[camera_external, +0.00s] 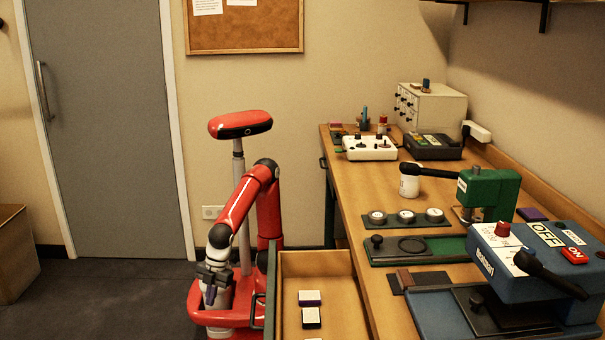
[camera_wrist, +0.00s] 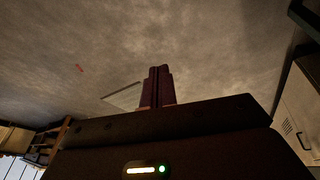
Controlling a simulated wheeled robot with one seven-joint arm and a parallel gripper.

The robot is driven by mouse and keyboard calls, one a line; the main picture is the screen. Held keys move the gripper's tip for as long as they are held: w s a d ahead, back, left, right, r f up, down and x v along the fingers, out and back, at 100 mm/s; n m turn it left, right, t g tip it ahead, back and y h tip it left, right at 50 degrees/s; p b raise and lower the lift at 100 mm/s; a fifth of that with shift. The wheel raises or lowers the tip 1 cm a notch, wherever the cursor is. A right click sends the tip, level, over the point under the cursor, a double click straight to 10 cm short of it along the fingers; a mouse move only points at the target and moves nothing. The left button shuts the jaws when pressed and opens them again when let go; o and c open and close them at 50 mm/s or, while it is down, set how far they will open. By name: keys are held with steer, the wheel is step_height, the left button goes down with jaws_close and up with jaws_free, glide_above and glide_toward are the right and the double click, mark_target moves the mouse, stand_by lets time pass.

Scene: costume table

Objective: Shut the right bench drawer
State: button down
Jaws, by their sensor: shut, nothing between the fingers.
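The right bench drawer (camera_external: 345,262) is pulled out from the wooden bench at the near end. Its dark front panel (camera_external: 271,290) faces left and carries a handle (camera_external: 257,311). Two small black-and-white blocks (camera_external: 310,308) lie inside it. My gripper (camera_external: 210,296) hangs low to the left of the drawer front, pointing down, apart from it. Its fingers show shut and empty in the wrist view (camera_wrist: 157,85). The drawer does not clearly show in the wrist view.
The bench top (camera_external: 350,205) holds a blue press (camera_external: 530,265), a green press (camera_external: 485,190), a white cup (camera_external: 409,182) and a white control box (camera_external: 369,148). A cardboard box (camera_external: 15,255) stands at the far left. The floor (camera_external: 110,290) between is clear.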

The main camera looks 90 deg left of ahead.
steer(key=w+d+r+t+y+p, duration=0.35)
steer(key=w+d+t, duration=0.35)
steer(key=d+t, duration=0.4)
steer(key=s+r+n+t+p, duration=0.2)
steer(key=s+r+n+t, duration=0.25)
steer(key=r+t, duration=0.65)
steer(key=w+g+b, duration=0.1)
steer(key=w+b, duration=0.1)
steer(key=w, duration=1.1)
steer(key=shift+w+d+r+h, duration=0.3)
steer(key=shift+w+d+h, duration=0.05)
steer(key=shift+w, duration=0.05)
